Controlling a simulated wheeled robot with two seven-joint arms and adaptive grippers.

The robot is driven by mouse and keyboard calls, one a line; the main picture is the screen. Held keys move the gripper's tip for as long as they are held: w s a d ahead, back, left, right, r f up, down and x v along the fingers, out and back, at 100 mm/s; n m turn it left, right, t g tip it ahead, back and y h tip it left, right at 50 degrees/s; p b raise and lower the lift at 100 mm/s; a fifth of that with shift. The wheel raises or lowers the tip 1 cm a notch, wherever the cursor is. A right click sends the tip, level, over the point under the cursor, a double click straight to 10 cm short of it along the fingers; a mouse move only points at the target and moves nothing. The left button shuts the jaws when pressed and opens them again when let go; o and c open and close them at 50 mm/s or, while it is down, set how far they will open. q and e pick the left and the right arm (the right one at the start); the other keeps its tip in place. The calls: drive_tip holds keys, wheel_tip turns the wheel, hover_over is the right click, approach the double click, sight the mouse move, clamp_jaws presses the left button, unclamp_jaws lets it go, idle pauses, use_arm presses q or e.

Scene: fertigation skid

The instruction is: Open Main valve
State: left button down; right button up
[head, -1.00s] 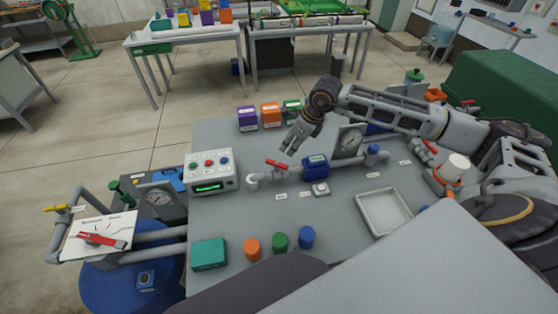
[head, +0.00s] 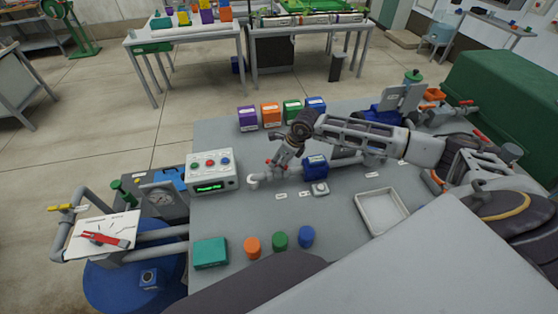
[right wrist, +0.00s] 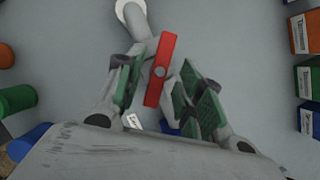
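A red valve handle (right wrist: 160,70) on a grey pipe lies between the open fingers of my right gripper (right wrist: 155,85) in the right wrist view. The fingers stand on both sides of the handle, and I see a gap on each side. In the head view my right gripper (head: 279,166) is over this valve, at the left end of the pipe (head: 254,180), and hides most of the handle. Other red handles show, such as the lever (head: 104,239) on the white panel at left. Labels are too small to read. My left gripper is not in view.
A control box (head: 211,172) stands left of the pipe, and a blue meter (head: 315,168) sits on the pipe right of my gripper. Several coloured boxes (head: 270,115) stand behind. A tray (head: 382,211) is at the right. Small caps (head: 279,241) line the front.

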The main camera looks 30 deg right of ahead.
drive_tip(key=shift+a+f, duration=0.1)
drive_tip(key=shift+f, duration=0.2)
clamp_jaws()
